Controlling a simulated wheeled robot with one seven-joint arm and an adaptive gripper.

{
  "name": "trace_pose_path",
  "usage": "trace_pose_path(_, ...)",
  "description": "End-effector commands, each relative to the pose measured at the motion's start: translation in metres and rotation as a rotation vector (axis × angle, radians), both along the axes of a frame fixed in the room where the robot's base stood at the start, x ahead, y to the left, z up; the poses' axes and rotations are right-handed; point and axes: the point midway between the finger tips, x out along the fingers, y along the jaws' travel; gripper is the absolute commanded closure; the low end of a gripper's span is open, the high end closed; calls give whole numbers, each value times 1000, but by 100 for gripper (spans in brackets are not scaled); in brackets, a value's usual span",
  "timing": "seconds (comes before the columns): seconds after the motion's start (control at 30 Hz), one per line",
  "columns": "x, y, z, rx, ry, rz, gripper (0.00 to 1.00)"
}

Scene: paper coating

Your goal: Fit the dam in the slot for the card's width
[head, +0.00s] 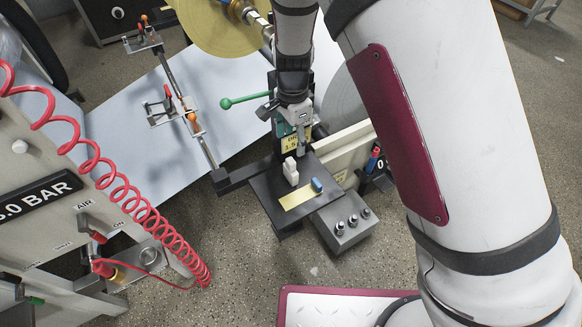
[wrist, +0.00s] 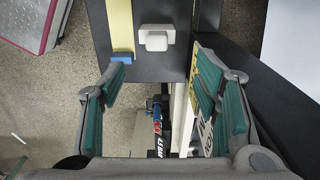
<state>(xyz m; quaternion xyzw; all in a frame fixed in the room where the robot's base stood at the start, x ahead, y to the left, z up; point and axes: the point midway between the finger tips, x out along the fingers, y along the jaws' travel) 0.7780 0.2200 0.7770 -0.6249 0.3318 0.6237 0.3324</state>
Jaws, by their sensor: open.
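A small white block (head: 290,172) with a raised grip, which looks like the dam, stands on the dark shelf (head: 262,188). In the wrist view the white block (wrist: 156,39) sits near the shelf's edge, ahead of my fingers. My gripper (head: 303,150) is open and empty above the back of the shelf. In the wrist view its teal pads (wrist: 163,100) stand wide apart with nothing between them. A card (head: 296,142) with yellow and white parts and dark print is partly hidden behind my gripper. It also shows beside the right finger (wrist: 205,85). I cannot make out a slot.
A yellow strip (head: 299,199) and a small blue block (head: 317,185) lie on the shelf. A grey box with several knobs (head: 342,222) adjoins it at the right. A green-knobbed lever (head: 227,103) sticks out left of my gripper. A red coiled hose (head: 126,193) hangs at the left.

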Motion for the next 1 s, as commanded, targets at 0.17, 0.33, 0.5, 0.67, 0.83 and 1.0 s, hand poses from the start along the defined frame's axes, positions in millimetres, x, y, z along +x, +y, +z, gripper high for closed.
trace_pose_path(0.17,0,-1,-34,-3,4,-2,43)
trace_pose_path(0.33,-1,-1,-63,-1,4,-1,43)
trace_pose_path(0.5,-1,-1,-79,0,2,1,43)
trace_pose_path(0.67,-2,0,-85,0,2,1,43)
trace_pose_path(0.83,-7,2,-105,-1,5,0,43)
trace_pose_path(1.0,-8,3,-128,-1,3,-1,43)
